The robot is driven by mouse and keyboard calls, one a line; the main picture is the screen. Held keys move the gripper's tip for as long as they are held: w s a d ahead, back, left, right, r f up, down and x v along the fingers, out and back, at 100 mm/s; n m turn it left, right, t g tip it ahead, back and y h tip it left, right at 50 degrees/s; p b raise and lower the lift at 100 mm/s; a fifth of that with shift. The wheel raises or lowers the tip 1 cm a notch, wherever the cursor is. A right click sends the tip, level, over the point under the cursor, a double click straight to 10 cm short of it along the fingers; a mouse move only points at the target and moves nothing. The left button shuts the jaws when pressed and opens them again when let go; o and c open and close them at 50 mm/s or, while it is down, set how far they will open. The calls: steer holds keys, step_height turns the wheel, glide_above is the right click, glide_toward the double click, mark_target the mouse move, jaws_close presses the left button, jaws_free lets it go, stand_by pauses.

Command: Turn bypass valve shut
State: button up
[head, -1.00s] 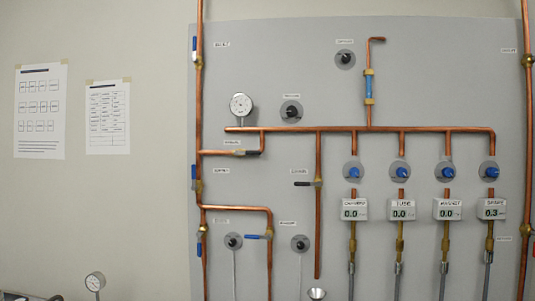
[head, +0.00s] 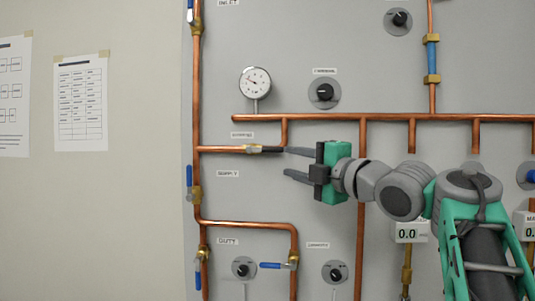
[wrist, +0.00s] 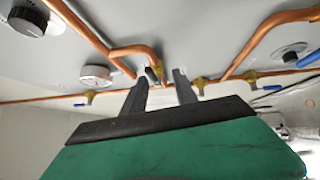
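The bypass valve (head: 253,149) appears to be the brass valve on the short horizontal copper pipe below the round gauge; its small label is hard to read. Its black lever (head: 270,150) lies along the pipe, pointing right. My gripper (head: 287,163) is to the right of the lever, fingers apart and pointing left. The upper finger's tip is close to the lever's end in the head view; I cannot tell whether they touch. In the wrist view, my gripper's fingers (wrist: 160,78) are spread, with a dark lever end (wrist: 151,75) showing between them near the left finger.
A pressure gauge (head: 255,83) stands above the valve. Blue-handled valves (head: 195,194) sit on the left vertical pipe, and another (head: 292,260) is lower down. A vertical copper pipe (head: 362,225) runs behind my wrist. Black knobs (head: 325,92) stick out of the panel.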

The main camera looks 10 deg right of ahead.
mark_target(275, 151)
steer(key=shift+w+a+r+n+y+p, duration=0.1)
steer(key=shift+a+r+n+y+p, duration=0.1)
steer(key=shift+a+r+n, duration=0.25)
steer(key=shift+a+r+n+y+p, duration=0.15)
steer(key=shift+r+n+y, duration=0.1)
steer(key=shift+r, duration=0.35)
steer(key=shift+h, duration=0.25)
steer(key=p+x, duration=0.2)
steer(key=x, duration=0.4)
steer(key=shift+w+f, duration=0.1)
steer(key=shift+w, duration=0.1)
steer(key=shift+c, duration=0.2)
jaws_close()
steer(key=shift+f, duration=0.1)
